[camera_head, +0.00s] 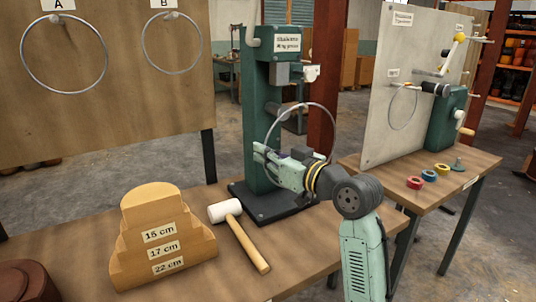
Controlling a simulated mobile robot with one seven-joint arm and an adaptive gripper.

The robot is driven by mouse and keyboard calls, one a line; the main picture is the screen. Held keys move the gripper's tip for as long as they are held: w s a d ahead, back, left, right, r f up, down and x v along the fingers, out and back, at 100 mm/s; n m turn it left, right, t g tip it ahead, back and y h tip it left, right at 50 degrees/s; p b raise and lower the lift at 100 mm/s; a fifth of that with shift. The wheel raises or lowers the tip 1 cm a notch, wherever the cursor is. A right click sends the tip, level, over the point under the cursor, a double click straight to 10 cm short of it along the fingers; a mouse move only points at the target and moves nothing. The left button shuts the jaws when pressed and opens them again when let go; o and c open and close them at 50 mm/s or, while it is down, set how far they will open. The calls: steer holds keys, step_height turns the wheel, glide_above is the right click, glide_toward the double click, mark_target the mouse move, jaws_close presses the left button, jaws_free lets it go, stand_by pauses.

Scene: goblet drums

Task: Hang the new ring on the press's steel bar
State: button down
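The thin steel ring (321,105) stands upright in front of the green press (255,120). My gripper (260,153) reaches left in front of the press column, and its fingers appear shut on the ring's lower left side. My gripper and wrist hide the ring's lower part. A grey steel bar (284,107) sticks out from the column at mid height. In this view the ring's upper left arc passes close to the bar; whether it is around it or in front of it I cannot tell.
Rings hang at A (64,90) and B (172,70) on the wooden board (120,120). A mallet (240,235) and stepped wooden block (162,245) occupy the front bench. Right, a grey panel (385,60) bears another ring (403,122), with tape rolls (428,176) on its table.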

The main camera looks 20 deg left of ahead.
steer(key=w+a+f+p, duration=0.1)
steer(key=w+a, duration=0.5)
steer(key=a, duration=0.2)
steer(key=shift+w+a+f, duration=0.25)
steer(key=shift+w+f, duration=0.05)
stand_by(0.6)
steer(key=c, duration=2.3)
jaws_free()
